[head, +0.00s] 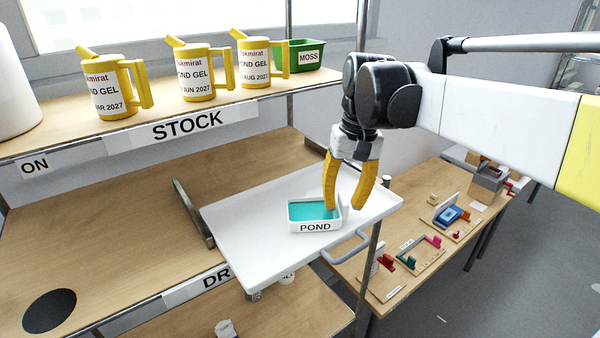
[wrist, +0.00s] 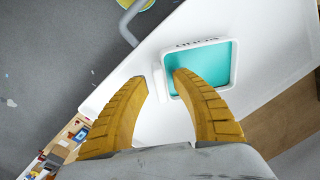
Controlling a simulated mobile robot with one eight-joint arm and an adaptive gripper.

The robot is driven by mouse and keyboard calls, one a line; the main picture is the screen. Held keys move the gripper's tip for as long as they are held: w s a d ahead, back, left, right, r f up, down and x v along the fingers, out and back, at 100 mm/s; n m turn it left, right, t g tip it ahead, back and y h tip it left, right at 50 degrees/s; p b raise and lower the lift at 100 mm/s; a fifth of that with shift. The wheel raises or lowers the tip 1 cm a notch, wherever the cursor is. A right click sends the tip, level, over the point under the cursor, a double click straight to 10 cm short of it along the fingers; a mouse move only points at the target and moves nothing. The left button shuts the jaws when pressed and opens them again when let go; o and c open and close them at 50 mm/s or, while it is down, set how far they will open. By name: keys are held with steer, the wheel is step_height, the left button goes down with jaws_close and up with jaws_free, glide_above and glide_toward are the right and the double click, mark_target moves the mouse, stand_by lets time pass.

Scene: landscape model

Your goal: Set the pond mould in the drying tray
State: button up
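The pond mould (head: 315,226) is a small white rectangular box labelled POND, filled with turquoise. It rests level on a white tray (head: 248,245) with a grey handle (head: 345,247), taken as the drying tray. The mould also shows in the wrist view (wrist: 222,62), on the white tray surface (wrist: 270,85). My gripper (head: 345,208) points down at the mould's right side, yellow fingers apart. In the wrist view my gripper (wrist: 160,75) has one fingertip over the turquoise and the other outside the mould's wall. I cannot tell whether either finger touches it.
The tray juts out from a wooden shelf whose label starts DR. The STOCK shelf (head: 185,125) above holds several yellow POND GEL jugs (head: 195,72) and a green MOSS box (head: 300,55). A metal post (head: 368,270) stands near the tray. A workbench (head: 440,225) with small parts is at right.

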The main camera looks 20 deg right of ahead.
steer(key=shift+d+r+p, duration=0.15)
steer(key=shift+r+p, duration=1.05)
steer(key=shift+r, duration=0.55)
steer(key=shift+d+r+p, duration=0.15)
steer(key=shift+r+p, duration=1.05)
steer(key=shift+r, duration=0.55)
